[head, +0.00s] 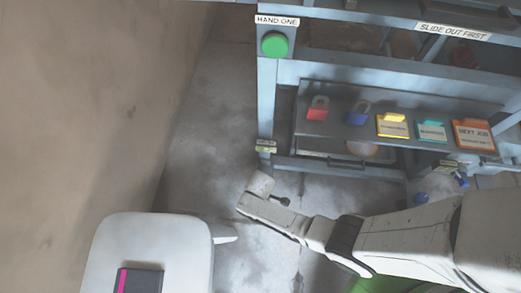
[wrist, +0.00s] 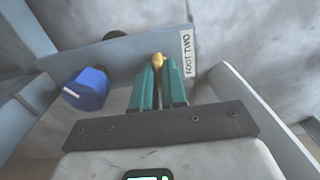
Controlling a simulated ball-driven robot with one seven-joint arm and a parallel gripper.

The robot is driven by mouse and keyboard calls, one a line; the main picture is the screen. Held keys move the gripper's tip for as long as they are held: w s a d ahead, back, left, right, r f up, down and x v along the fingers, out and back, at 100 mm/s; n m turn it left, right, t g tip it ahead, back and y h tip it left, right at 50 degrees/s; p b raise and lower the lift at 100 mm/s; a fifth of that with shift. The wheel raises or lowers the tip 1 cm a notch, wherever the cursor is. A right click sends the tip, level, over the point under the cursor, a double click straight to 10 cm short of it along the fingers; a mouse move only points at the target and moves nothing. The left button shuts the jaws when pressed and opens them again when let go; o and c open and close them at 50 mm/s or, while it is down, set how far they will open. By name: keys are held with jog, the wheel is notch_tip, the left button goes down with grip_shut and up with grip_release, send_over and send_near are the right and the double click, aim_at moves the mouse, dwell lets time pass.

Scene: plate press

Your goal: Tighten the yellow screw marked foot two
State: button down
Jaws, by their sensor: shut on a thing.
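In the wrist view the yellow screw (wrist: 159,59) sits at the edge of a grey-blue metal part, beside a white label reading FOOT TWO (wrist: 187,53). The teal fingers of my gripper (wrist: 159,76) are shut on the yellow screw. The fingers cover its lower part, so how deep it is seated cannot be told. In the head view my arm reaches in from the right, low near the floor; the fingertips and the screw cannot be made out there.
A blue knob with a white mark (wrist: 86,90) is left of my fingers. In the head view a shelf (head: 365,132) holds a red padlock (head: 317,113), a blue padlock (head: 359,117) and several cards. A green button (head: 275,44) is on the frame's post. Floor at left is clear.

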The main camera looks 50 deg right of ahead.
dwell(0.3)
jog(key=c, duration=1.2)
grip_release()
notch_tip(320, 180, up, 11)
jog(key=p, duration=0.6)
jog(key=shift+f, duration=0.15)
